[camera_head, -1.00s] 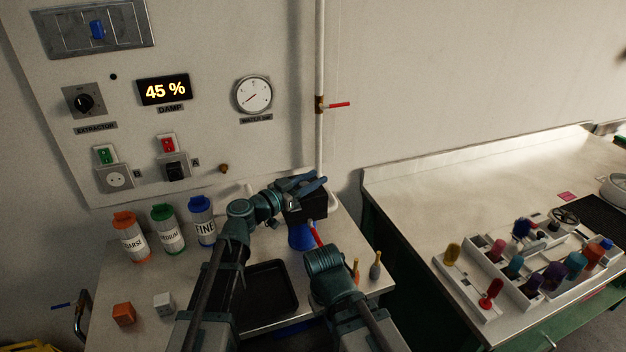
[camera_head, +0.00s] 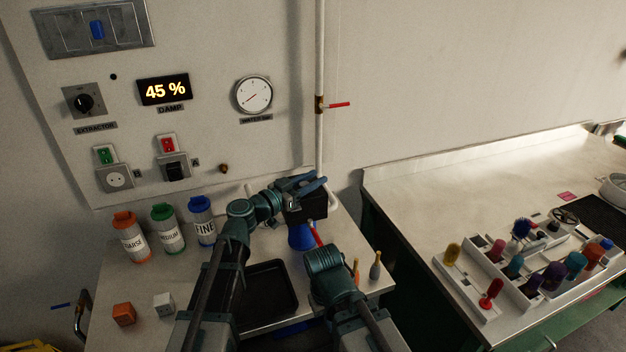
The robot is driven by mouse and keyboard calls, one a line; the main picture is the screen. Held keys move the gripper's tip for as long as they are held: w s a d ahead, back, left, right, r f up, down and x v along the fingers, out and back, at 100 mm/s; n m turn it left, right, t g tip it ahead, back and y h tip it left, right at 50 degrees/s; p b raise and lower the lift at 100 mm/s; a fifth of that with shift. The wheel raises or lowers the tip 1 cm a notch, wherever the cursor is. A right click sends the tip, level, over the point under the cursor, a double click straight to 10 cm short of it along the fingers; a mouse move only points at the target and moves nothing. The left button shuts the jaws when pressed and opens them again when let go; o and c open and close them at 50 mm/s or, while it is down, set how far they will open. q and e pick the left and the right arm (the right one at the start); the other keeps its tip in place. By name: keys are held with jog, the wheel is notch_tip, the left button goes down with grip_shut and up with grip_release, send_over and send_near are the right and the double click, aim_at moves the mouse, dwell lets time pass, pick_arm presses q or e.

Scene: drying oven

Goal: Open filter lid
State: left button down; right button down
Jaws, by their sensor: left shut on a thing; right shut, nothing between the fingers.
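A dark box-shaped unit (camera_head: 309,208) stands at the back of the left bench below the white pipe; I take it for the filter housing, with a blue part (camera_head: 301,237) beneath it. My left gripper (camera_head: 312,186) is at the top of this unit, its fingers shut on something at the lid. What exactly is between the fingers is too small to tell. My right gripper (camera_head: 317,238) is lower, in front of the unit. It is shut and empty, mostly hidden behind its own wrist.
Orange, green and blue capped bottles (camera_head: 131,237) stand at the left. A black tray (camera_head: 268,288), an orange cube (camera_head: 123,314) and a white cube (camera_head: 164,304) lie in front. Small upright tools (camera_head: 375,267) stand at right. A rack (camera_head: 525,272) sits on the other bench.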

pick_arm(q)
jog(key=shift+w+a+r+n+p, duration=0.1)
jog(key=shift+w+r+n+p, duration=0.4)
jog(key=shift+p, duration=0.35)
jog(key=shift+w+a+f+n+g+y+p, duration=0.15)
jog(key=shift+w+a+f+n+g+p, duration=0.65)
jog(key=shift+w+n, duration=1.55)
jog(key=shift+w+a+f+n+g+y+p, duration=0.25)
jog(key=shift+w+a+n+g+p, duration=0.6)
jog(key=shift+w+n+g, duration=1.45)
jog(key=shift+w+a+f+n+g+y+p, duration=0.1)
jog(key=shift+w+a+f+n+g+p, duration=0.7)
jog(key=shift+w+n, duration=1.6)
jog(key=shift+w+a+r+m, duration=0.1)
jog(key=shift+w+r+m, duration=0.15)
jog(key=shift+w+m, duration=0.3)
jog(key=c, duration=0.5)
grip_release()
jog(key=shift+c, duration=0.2)
